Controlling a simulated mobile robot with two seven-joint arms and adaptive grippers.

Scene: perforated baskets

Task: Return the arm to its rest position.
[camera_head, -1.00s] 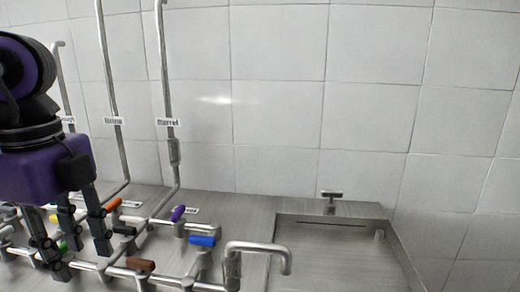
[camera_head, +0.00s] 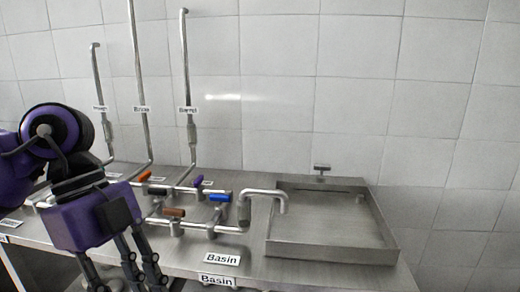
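My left arm comes in from the left in the head view. Its purple and black gripper (camera_head: 126,268) points down in front of the bench's near edge, at the lower left. Its dark fingers look spread apart, and I see nothing between them. The lowest finger parts run off the bottom of the picture. Behind it are the pipes with coloured valve handles: orange (camera_head: 145,176), purple (camera_head: 198,181), blue (camera_head: 219,198) and brown (camera_head: 174,212). The gripper is apart from these handles. My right gripper is not in view.
A metal bench (camera_head: 190,262) carries the pipes and a curved spout (camera_head: 265,193) beside a shallow basin (camera_head: 388,272) at the right. Labelled upright pipes (camera_head: 188,80) stand by the tiled wall. The bench's left part is partly hidden by my arm.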

